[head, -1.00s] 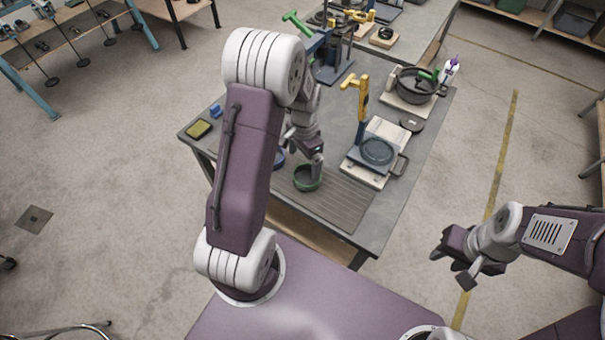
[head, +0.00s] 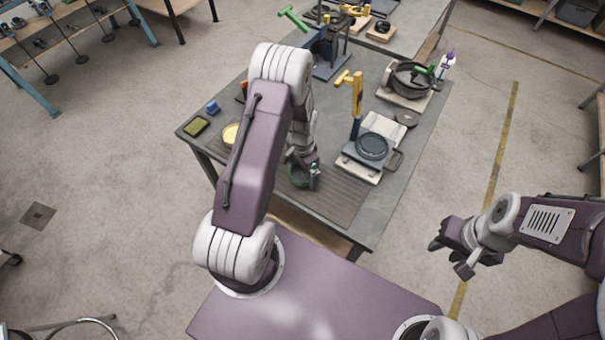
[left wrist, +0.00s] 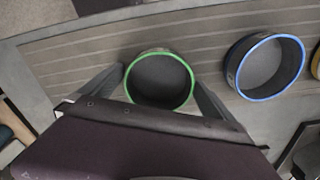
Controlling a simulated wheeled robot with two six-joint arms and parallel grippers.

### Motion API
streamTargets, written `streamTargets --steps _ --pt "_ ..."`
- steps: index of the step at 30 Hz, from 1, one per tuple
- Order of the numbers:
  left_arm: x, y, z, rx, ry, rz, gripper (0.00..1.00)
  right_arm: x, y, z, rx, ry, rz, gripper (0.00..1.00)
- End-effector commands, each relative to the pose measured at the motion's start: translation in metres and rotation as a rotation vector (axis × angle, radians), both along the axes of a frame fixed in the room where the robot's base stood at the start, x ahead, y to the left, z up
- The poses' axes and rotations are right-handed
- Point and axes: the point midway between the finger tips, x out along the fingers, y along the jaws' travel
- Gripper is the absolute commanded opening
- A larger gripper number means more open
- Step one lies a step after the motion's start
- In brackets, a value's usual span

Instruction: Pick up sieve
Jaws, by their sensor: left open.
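A round sieve with a green rim (left wrist: 160,80) sits on the ribbed strip of the workbench. It also shows in the head view (head: 298,178), partly covered by my left gripper. My left gripper (left wrist: 161,76) is open, with one finger on each side of the green sieve; contact cannot be told. A similar sieve with a blue rim (left wrist: 266,67) stands to its right in the left wrist view. A yellow round one (head: 231,134) shows beside my left arm in the head view. My right gripper (head: 449,257) is open and empty, off the bench over the floor.
The grey workbench (head: 408,138) also carries a scale with a dark round pan (head: 372,147), a yellow-and-blue upright tool (head: 355,100), a dark pot (head: 408,78) and a white bottle (head: 446,64). A yellow-green sponge (head: 196,126) and blue block (head: 213,107) lie at its left.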

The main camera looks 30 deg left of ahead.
Motion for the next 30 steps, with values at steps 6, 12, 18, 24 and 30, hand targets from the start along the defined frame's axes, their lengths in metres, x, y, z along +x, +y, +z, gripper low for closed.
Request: streamTargets --steps 6,12,18,24,30 --pt "0.0 0.0 0.0 0.0 0.0 0.0 0.69 0.0 0.0 0.0 0.0 0.0 0.0 0.36" --pt "0.0 0.0 0.001 0.0 -0.001 0.0 0.34 0.0 0.0 0.0 0.0 0.0 0.0 0.36" --pt "0.001 0.0 0.003 0.0 -0.002 0.0 0.34 0.0 0.0 -0.001 0.0 0.0 0.0 0.36" --pt "0.002 0.0 0.025 0.002 -0.008 0.0 0.34 0.0 0.0 -0.007 0.0 0.0 0.0 0.36" --pt "0.025 -0.014 0.055 0.001 -0.009 -0.005 0.34 0.0 0.0 -0.016 0.0 0.0 0.0 0.36"
